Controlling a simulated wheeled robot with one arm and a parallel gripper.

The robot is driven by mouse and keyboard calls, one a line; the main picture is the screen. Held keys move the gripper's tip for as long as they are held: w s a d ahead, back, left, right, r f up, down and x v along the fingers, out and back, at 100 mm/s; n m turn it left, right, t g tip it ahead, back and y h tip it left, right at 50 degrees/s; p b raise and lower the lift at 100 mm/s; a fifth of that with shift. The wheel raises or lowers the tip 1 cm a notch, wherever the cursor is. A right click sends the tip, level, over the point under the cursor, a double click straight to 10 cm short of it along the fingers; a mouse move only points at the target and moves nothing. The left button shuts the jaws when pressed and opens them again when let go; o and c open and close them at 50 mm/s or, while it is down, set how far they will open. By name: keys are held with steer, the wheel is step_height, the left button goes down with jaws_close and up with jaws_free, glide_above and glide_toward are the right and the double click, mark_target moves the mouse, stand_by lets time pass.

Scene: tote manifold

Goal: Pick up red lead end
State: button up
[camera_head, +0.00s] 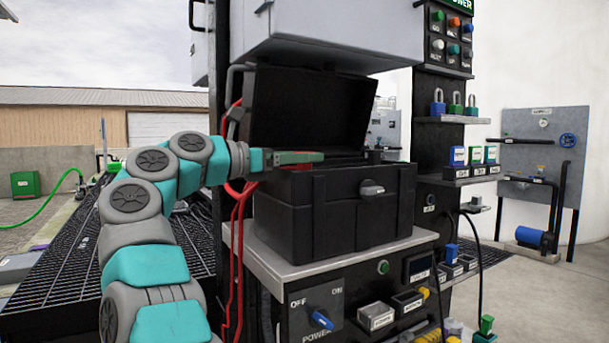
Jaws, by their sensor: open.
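A red lead (236,240) hangs down the left side of the black box and the cabinet, looping up behind my arm. I cannot make out which part is its end. My gripper (314,158) is open at the mouth of the black box (340,205), whose lid (308,108) stands raised. A small red patch (298,167) shows just under my gripper; I cannot tell whether it is the lead's end or whether it touches the fingers. The inside of the box is hidden.
A grey cabinet (340,30) overhangs the box closely. The box stands on a grey shelf (290,268) above a panel with a blue power switch (322,320). Padlocks (455,105) and small blocks fill shelves at right. Open floor (545,290) lies at far right.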

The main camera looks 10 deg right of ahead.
steer(key=shift+w+d, duration=0.1)
steer(key=shift+d, duration=0.2)
jaws_close()
stand_by(0.5)
